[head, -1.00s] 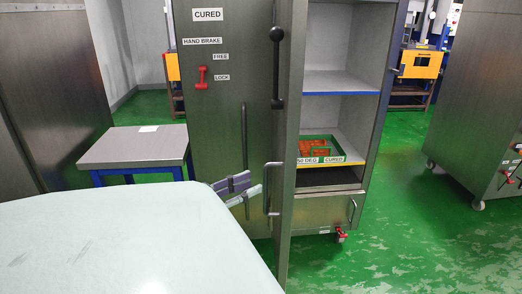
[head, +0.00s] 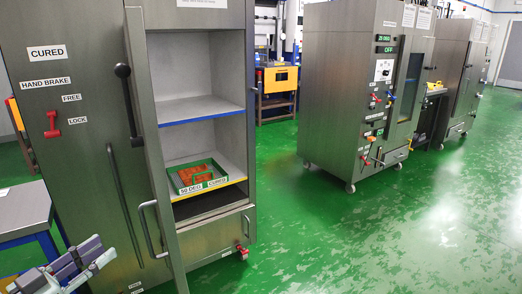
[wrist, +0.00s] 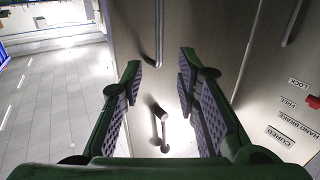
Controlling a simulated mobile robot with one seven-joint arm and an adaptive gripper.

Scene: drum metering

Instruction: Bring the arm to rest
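My gripper (head: 84,262) is at the lower left of the head view, beside the front of the steel CURED cabinet. The wrist view shows its two padded fingers (wrist: 160,85) wide apart. Between them, farther off, is a dark-ended lever (wrist: 158,118) on the steel door; nothing is held. The fingers look apart from the door. Most of my arm is outside the head view.
The cabinet's right side is open, its door edge (head: 150,130) standing out. A green tray (head: 198,187) with orange pieces sits on the lower shelf. A blue-framed table (head: 22,212) is at left. Another steel cabinet (head: 335,85) stands at right; green floor (head: 340,235) between is clear.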

